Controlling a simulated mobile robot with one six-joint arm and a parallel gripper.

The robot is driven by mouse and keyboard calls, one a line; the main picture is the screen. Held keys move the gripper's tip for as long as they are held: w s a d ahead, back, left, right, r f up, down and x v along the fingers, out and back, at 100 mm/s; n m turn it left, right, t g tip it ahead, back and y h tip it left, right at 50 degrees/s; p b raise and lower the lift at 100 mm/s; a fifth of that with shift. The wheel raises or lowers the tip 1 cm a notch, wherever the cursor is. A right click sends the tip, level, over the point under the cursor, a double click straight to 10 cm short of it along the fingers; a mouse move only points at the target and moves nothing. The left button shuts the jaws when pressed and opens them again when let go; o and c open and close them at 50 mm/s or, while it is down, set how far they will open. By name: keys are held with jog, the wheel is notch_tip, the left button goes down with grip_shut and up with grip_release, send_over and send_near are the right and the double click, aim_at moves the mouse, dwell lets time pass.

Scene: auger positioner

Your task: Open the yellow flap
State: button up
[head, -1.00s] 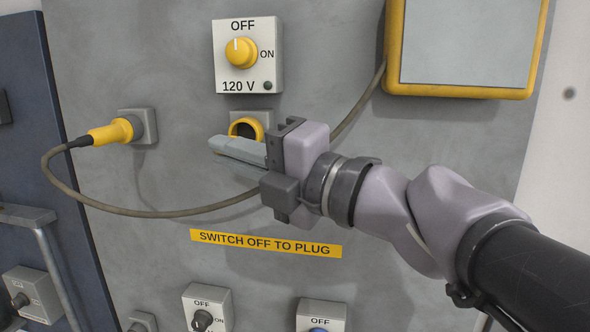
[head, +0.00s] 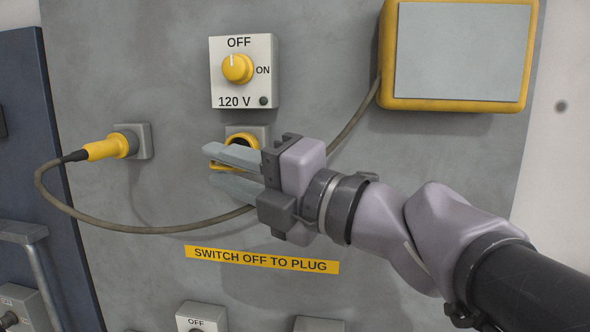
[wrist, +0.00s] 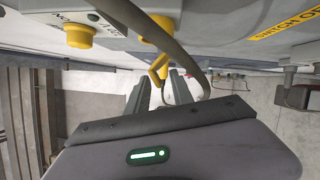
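The yellow flap (head: 216,166) belongs to the socket (head: 243,138) below the 120 V switch. The socket's yellow ring and dark inside show above my upper finger, and the flap stands out from it, at least partly open. My gripper (head: 211,170) is at the socket with its fingers apart, one above and one below the visible yellow of the flap. In the wrist view the flap (wrist: 158,71) shows beyond and between the fingertips. The fingers hide part of the flap, and I cannot tell whether they touch it.
The 120 V switch (head: 237,69) is just above, its pointer towards OFF. A yellow plug (head: 107,147) sits in a socket to the left. Its cable (head: 150,213) loops below and behind my gripper up to the yellow-framed box (head: 458,104). A yellow label (head: 262,260) is below.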

jog(key=p+v, duration=0.1)
jog(key=v, duration=1.6)
jog(key=shift+d, duration=0.15)
